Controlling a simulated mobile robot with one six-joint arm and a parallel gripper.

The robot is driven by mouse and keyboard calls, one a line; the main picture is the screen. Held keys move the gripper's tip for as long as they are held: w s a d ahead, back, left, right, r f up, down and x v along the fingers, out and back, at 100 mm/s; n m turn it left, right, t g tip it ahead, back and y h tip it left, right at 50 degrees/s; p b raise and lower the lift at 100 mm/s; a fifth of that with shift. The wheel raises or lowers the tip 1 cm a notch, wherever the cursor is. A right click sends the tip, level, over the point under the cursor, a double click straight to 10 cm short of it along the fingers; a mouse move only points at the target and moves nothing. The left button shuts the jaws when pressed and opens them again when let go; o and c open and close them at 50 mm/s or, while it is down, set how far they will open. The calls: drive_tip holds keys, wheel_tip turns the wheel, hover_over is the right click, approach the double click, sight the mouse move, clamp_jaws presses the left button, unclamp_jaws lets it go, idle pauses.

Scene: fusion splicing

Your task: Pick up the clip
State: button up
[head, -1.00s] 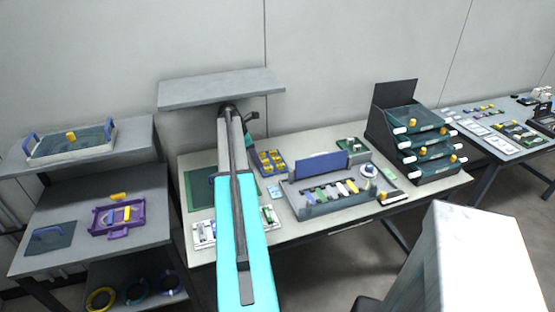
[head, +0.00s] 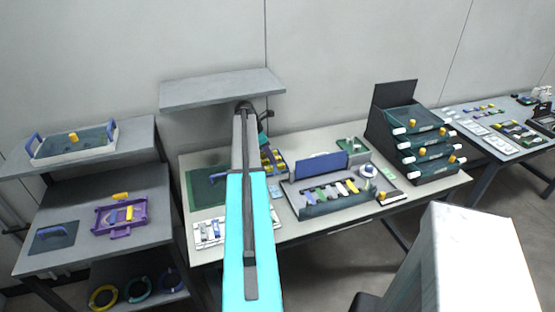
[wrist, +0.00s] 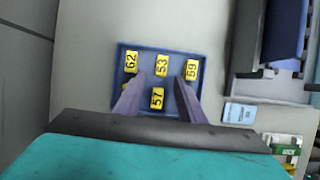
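Several yellow numbered clips sit in a blue tray (wrist: 122,72) on the workbench. In the wrist view, clip 62 (wrist: 131,61), clip 53 (wrist: 161,65) and clip 59 (wrist: 191,69) lie along the far side. Clip 57 (wrist: 157,98) lies nearer, between my fingers in the picture. Another yellow piece is partly hidden by the left finger. My gripper (wrist: 158,88) is open and empty above the tray, its two purple fingers apart. I cannot tell its height. In the head view, my arm hides part of the tray (head: 282,157) and clips.
A grey device with a blue lid (head: 322,166) stands right of the tray, and a small pale card (wrist: 239,113) lies between them. A green mat (head: 200,188) lies to the left. A grey shelf (head: 222,88) overhangs the bench behind. A stacked drawer rack (head: 378,133) stands further right.

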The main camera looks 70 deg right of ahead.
drive_tip(key=shift+s+d, duration=0.45)
drive_tip(key=shift+s, duration=0.1)
drive_tip(key=shift+f+p, duration=0.35)
drive_tip(key=shift+f, duration=0.25)
drive_tip(key=shift+s, duration=0.1)
clamp_jaws()
